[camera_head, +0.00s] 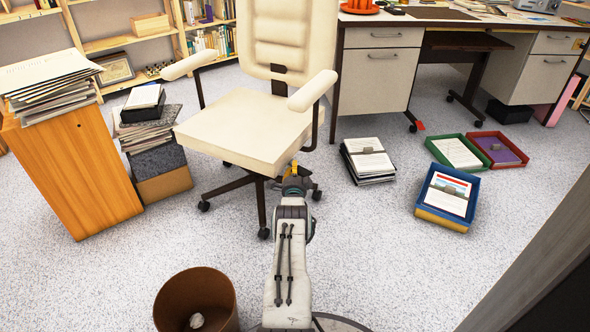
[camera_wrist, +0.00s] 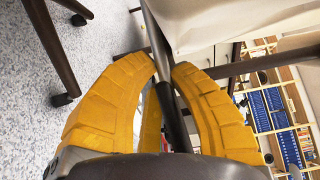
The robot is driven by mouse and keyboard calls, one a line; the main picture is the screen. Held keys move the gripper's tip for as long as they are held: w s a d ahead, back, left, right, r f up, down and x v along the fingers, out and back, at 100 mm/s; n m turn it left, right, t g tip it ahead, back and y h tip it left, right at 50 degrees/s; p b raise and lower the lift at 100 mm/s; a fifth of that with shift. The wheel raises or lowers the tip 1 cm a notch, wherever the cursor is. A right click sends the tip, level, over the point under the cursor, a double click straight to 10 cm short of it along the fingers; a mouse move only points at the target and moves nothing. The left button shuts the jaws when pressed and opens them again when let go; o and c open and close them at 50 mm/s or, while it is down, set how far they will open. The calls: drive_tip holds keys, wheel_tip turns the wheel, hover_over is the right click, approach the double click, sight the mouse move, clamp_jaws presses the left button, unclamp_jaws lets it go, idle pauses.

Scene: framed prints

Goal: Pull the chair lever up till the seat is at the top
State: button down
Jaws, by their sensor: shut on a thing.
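The cream office chair (camera_head: 250,130) stands at the middle of the head view on dark wheeled legs. The underside of its cream seat (camera_wrist: 215,20) fills the upper part of the wrist view. My gripper (camera_head: 293,168) is at the near right front edge of the seat, low beside it. In the wrist view its yellow fingers (camera_wrist: 168,68) are closed around a dark rod, the chair lever (camera_wrist: 174,112), which runs from the top down between them toward the palm. In the head view the lever is hidden by my gripper and the seat.
A brown bin (camera_head: 170,305) stands at the near left. An orange cabinet (camera_head: 85,170) with papers is at the left. Paper stacks (camera_head: 368,160) and coloured trays (camera_head: 447,212) lie on the floor to the right. A desk (camera_head: 385,70) stands behind. Carpet between is clear.

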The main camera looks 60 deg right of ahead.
drive_tip(key=shift+r+p, duration=3.2)
drive_tip(key=shift+r, duration=1.35)
drive_tip(key=c, duration=1.1)
unclamp_jaws()
drive_tip(key=shift+f, duration=0.1)
drive_tip(key=shift+c, duration=0.2)
drive_tip(key=shift+a, duration=0.1)
drive_tip(key=v, duration=1.1)
drive_tip(key=shift+s+a, duration=0.2)
drive_tip(key=shift+a, duration=0.15)
drive_tip(key=shift+s+f, duration=0.1)
